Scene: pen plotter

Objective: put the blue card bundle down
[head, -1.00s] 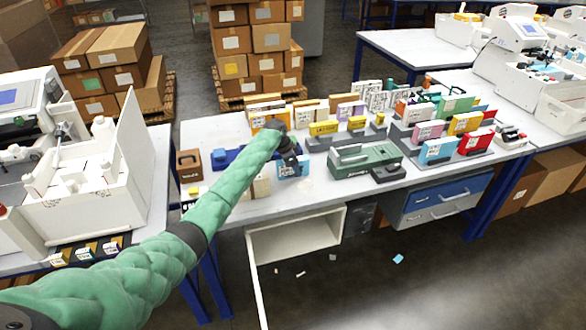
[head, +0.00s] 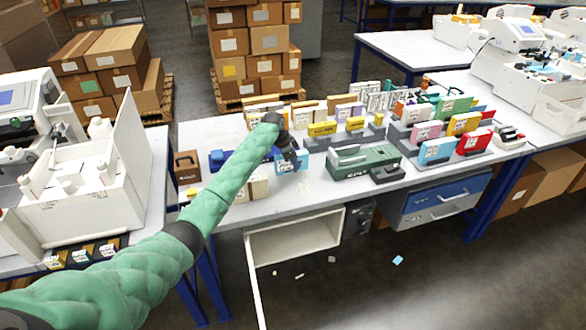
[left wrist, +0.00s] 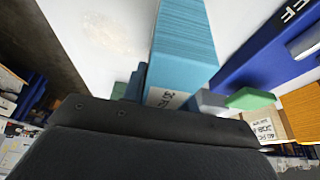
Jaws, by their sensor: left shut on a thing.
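The blue card bundle (head: 284,167) is a light blue stack with a white printed label, near the front edge of the white table (head: 318,194). My left gripper (head: 290,158) is shut on it from above. In the left wrist view the bundle (left wrist: 185,45) stretches away from the jaws, its layered card edges showing. I cannot tell whether its underside touches the table. My right gripper is not in view.
A dark blue device (head: 225,157) lies left of the bundle, and a green machine (head: 362,160) stands to the right. Cream blocks (head: 258,187) stand at the front left. Rows of upright card bundles fill the back. Bare tabletop lies between bundle and green machine.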

